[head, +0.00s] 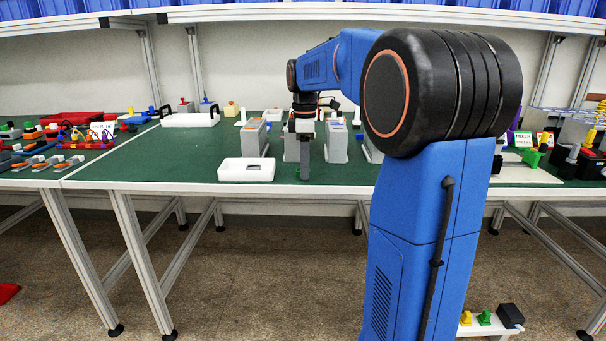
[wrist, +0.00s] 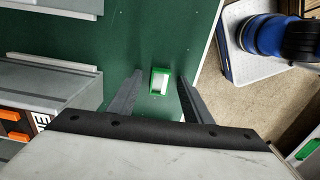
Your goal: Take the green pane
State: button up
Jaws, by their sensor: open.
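The green pane (wrist: 159,81) shows in the wrist view as a small piece with a green frame and a pale centre, on the dark green table top (wrist: 140,30). My gripper (wrist: 159,75) is open, with one dark finger to the left of the pane and one to the right. A gap shows between each finger and the pane, and I cannot tell the height of the fingertips above it. In the head view my gripper (head: 304,166) points down over the table near its front edge. I cannot make out the pane there.
Grey units (head: 253,139) and (head: 336,143) stand on either side of my gripper. In the wrist view, a grey unit with orange parts (wrist: 45,85) is close on the left, and the table edge is on the right.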

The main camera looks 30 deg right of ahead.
jog(key=c, duration=1.1)
